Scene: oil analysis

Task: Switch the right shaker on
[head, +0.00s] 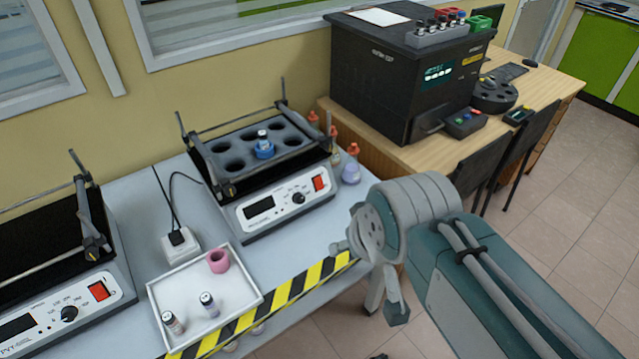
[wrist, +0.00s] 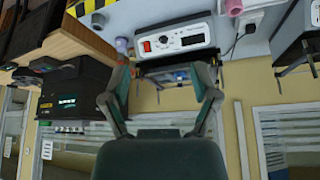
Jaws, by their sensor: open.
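The right shaker (head: 285,215) stands on the grey bench, its front panel carrying a dark display, a black knob (head: 299,198) and a red switch (head: 319,183) at the right end. Its dark rack holds one vial in a blue holder (head: 264,150). I cannot tell the switch's position. My gripper (head: 368,280) is in front and to the right of the shaker, apart from it. In the wrist view, which is upside down, my gripper (wrist: 162,75) is open and empty, with the shaker panel (wrist: 185,38) and red switch (wrist: 146,46) beyond the fingers.
The left shaker (head: 50,325) stands at the far left with its own red switch. A white tray (head: 185,285) holds two vials and a pink cup. Orange-capped bottles (head: 351,168) stand right of the right shaker. A black machine (head: 405,75) sits on the wooden desk behind.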

